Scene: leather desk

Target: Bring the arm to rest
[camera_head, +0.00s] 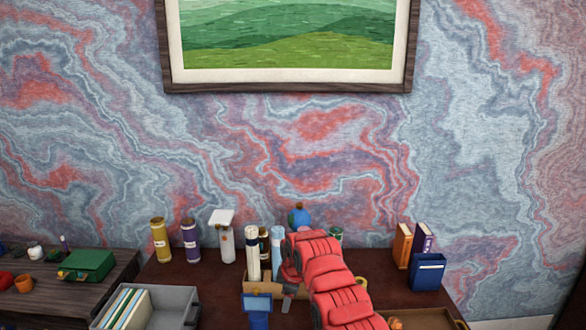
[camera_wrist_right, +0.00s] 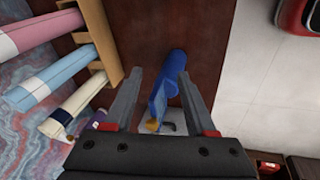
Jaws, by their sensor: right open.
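My right arm, red and padded, reaches up from the bottom right to the middle of the desk in the head view. My right gripper (camera_head: 288,300) is at its end, and one grey finger shows there, pointing down. In the right wrist view the two fingers of the gripper (camera_wrist_right: 159,74) are apart. A blue object (camera_wrist_right: 172,75) shows beyond and between them, and I see no contact with the fingers. The arm hides part of the desk's middle. My left gripper is not in view.
Rolled tubes (camera_head: 252,252) stand in a wooden holder (camera_head: 257,287) close to my gripper. A blue stand (camera_head: 258,305) is in front of it. A grey file tray (camera_head: 176,300) is at the left, books (camera_head: 402,246) at the right. Bottles (camera_head: 192,241) stand at the back.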

